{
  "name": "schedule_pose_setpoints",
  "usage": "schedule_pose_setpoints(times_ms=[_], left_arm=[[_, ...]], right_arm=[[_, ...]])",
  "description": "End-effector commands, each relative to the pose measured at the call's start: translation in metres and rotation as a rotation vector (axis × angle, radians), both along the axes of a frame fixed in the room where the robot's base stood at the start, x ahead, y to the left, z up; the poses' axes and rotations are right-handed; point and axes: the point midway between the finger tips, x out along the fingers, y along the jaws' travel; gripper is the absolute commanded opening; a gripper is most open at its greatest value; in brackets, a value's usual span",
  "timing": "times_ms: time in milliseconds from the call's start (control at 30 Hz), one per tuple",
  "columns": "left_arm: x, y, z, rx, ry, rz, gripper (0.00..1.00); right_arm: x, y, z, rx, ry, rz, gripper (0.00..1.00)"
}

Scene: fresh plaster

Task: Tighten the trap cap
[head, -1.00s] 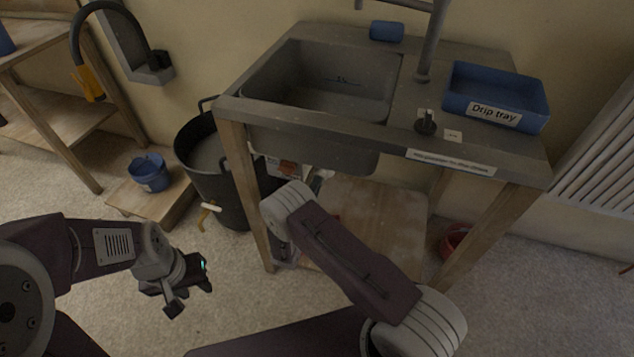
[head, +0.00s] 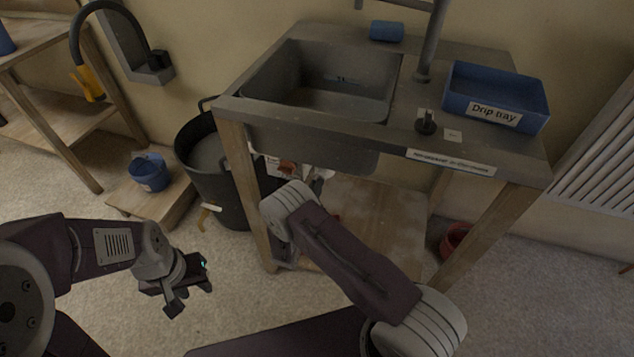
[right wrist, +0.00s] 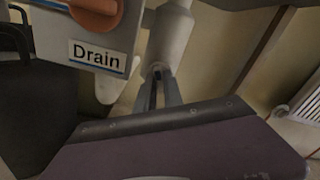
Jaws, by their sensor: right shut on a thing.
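In the right wrist view a pale grey trap body (right wrist: 172,35) hangs down, with a narrower end, apparently its cap (right wrist: 157,70), at the bottom. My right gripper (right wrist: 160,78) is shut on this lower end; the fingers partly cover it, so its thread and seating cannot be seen. In the head view the right gripper is hidden under the sink (head: 320,85) behind my own arm. My left gripper (head: 194,297) is open and empty over the floor at lower left.
A white panel with a "Drain" label (right wrist: 97,56) and an orange knob (right wrist: 96,12) is close left of the trap. A black bucket (head: 205,170) stands beside the sink's wooden leg (head: 243,190). A blue drip tray (head: 497,97) sits on the counter.

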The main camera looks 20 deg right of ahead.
Motion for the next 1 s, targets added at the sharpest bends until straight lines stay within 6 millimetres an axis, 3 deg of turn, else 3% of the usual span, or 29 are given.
schedule_pose_setpoints(times_ms=[167, 500, 700, 733, 800, 1000], left_arm=[[0.0000, 0.0000, -0.0002, 0.000, 0.000, 0.000, 0.36], [0.0000, 0.0000, -0.0011, 0.000, 0.000, 0.000, 0.36], [0.0000, 0.0000, -0.0010, 0.000, 0.000, 0.000, 0.36], [0.0000, 0.0000, -0.0010, 0.000, 0.000, 0.000, 0.36], [0.0000, 0.0000, -0.0010, 0.000, 0.000, 0.000, 0.36], [0.0000, 0.0000, -0.0009, 0.000, 0.000, 0.000, 0.36]], right_arm=[[-0.0006, 0.0002, -0.0014, 0.008, -0.002, 0.001, 0.00], [-0.0006, 0.0002, -0.0014, 0.446, -0.297, 0.000, 0.00], [-0.0006, 0.0002, -0.0014, 0.459, -0.305, 0.000, 0.00], [-0.0006, 0.0002, -0.0014, 0.459, -0.305, 0.000, 0.21], [-0.0006, 0.0002, -0.0012, 0.458, -0.305, 0.000, 0.36], [-0.0003, 0.0001, -0.0007, 0.457, -0.307, 0.000, 0.36]])
